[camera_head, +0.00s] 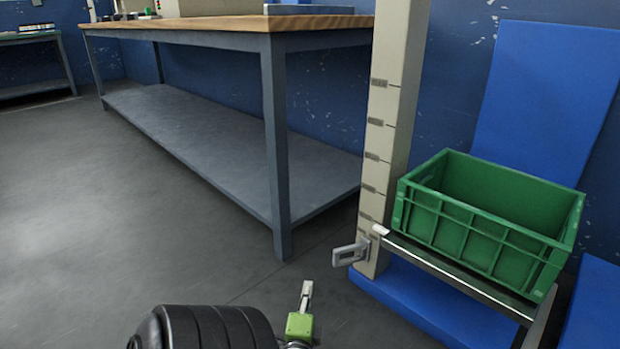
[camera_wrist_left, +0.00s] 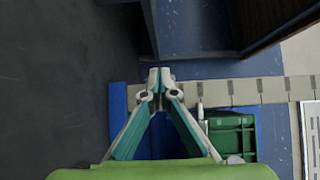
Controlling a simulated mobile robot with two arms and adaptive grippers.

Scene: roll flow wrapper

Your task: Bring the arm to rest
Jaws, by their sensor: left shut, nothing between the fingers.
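My left gripper (camera_head: 306,290) is at the bottom middle of the head view, with a lime green body and pale fingers pointing up the picture. The black part of my left arm lies beside it to the left. In the left wrist view my left gripper (camera_wrist_left: 160,76) has its two teal-lined fingers meeting at the tips, shut and empty. Nothing touches the fingers in either view. My right gripper is in neither view.
A green crate (camera_head: 478,237) sits on a metal-edged shelf at right, by a cream post (camera_head: 388,130) with a grey bracket (camera_head: 350,252). A wood-topped workbench (camera_head: 230,27) with a lower shelf stands behind. Grey floor (camera_head: 120,220) at left is clear.

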